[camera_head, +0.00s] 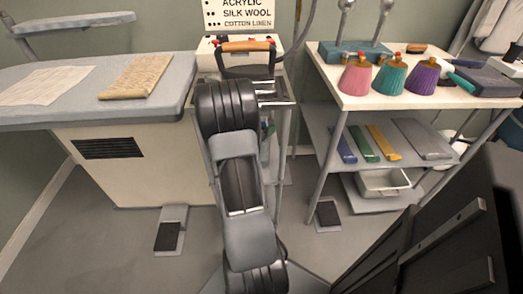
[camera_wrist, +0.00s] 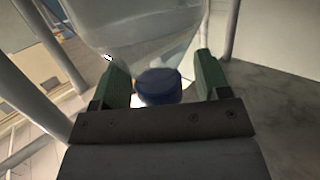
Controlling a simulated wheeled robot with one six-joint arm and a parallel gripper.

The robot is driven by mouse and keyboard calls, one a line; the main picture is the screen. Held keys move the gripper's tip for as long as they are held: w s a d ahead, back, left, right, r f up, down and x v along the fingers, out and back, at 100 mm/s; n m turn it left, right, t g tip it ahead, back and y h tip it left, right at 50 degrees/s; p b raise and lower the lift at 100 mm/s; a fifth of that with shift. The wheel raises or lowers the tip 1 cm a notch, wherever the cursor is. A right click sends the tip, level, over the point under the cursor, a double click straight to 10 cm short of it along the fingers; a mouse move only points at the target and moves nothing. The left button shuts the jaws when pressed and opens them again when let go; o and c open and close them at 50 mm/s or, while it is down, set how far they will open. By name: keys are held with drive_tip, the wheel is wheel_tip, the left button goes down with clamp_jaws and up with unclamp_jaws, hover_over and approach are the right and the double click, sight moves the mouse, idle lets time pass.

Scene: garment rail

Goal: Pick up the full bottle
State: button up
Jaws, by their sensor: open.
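In the wrist view my gripper (camera_wrist: 161,70) is open, with one green finger on each side. A round dark blue cap or top (camera_wrist: 158,82) shows between the fingers, with a white part below it; I cannot tell whether either finger touches it. A large pale, translucent shape (camera_wrist: 135,25) stands just beyond it. I cannot tell whether these belong to one bottle, or how full it is. In the head view pink (camera_head: 356,78), teal (camera_head: 391,78) and purple (camera_head: 422,78) tapered containers stand on the right-hand trolley top. My gripper's fingers are hidden there behind my arm.
The trolley (camera_head: 350,100) stands right, with coloured flat items and a grey slab on its middle shelf and a white basin (camera_head: 383,183) below. An ironing table (camera_head: 60,118) fills the left. An iron (camera_head: 246,58) sits behind my arm. Thin posts flank the wrist view.

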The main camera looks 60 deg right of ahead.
drive_tip(key=shift+d, duration=0.45)
drive_tip(key=shift+c, duration=0.5)
clamp_jaws()
